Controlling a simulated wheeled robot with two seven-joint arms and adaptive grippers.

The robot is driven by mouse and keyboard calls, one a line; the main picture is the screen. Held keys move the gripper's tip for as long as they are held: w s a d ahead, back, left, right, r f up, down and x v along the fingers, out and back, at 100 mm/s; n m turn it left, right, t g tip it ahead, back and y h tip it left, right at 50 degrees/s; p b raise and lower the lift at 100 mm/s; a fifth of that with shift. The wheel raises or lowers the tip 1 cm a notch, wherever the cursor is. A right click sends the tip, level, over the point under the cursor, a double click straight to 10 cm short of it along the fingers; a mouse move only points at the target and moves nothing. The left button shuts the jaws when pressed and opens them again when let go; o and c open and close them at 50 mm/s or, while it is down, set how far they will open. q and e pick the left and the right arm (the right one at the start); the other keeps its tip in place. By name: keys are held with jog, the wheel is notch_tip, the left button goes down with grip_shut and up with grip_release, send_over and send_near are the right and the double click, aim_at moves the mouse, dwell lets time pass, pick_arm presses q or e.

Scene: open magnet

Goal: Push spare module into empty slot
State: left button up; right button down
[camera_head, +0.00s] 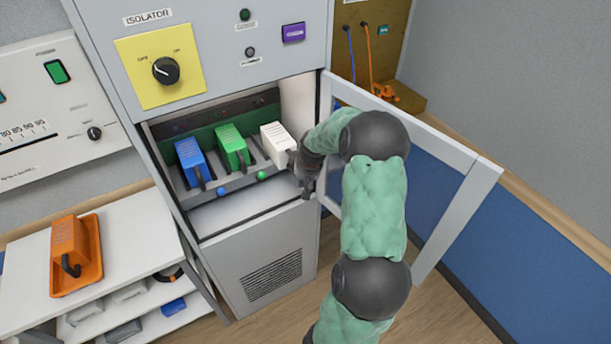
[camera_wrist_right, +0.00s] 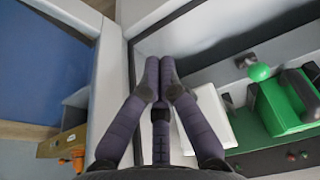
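A white module (camera_head: 277,143) sits in the rightmost bay of the open cabinet's rack (camera_head: 238,181), beside a green module (camera_head: 232,147) and a blue module (camera_head: 190,159). I cannot tell whether it is fully seated. My right gripper (camera_head: 307,188) is just in front and to the right of the white module. In the right wrist view its dark fingers (camera_wrist_right: 160,80) have their tips drawn together with nothing visible between them, and the white module (camera_wrist_right: 217,117) lies beside and partly behind them. Contact is unclear. My left gripper is out of view.
The cabinet door (camera_head: 455,210) stands open to the right, close to my right arm. An orange module (camera_head: 69,246) lies in an orange tray (camera_head: 92,277) on the white shelf at left. A yellow isolator panel (camera_head: 137,75) with a black knob is above the bay.

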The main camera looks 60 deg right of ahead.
jog(key=shift+w+d+f, duration=0.15)
jog(key=shift+w+d, duration=0.15)
jog(key=shift+w, duration=0.35)
jog(key=shift+w+d+f, duration=0.2)
jog(key=shift+w+d, duration=0.1)
jog(key=shift+w, duration=0.4)
jog(key=shift+w+d+f, duration=0.15)
jog(key=shift+w+d, duration=0.15)
jog(key=shift+w, duration=0.35)
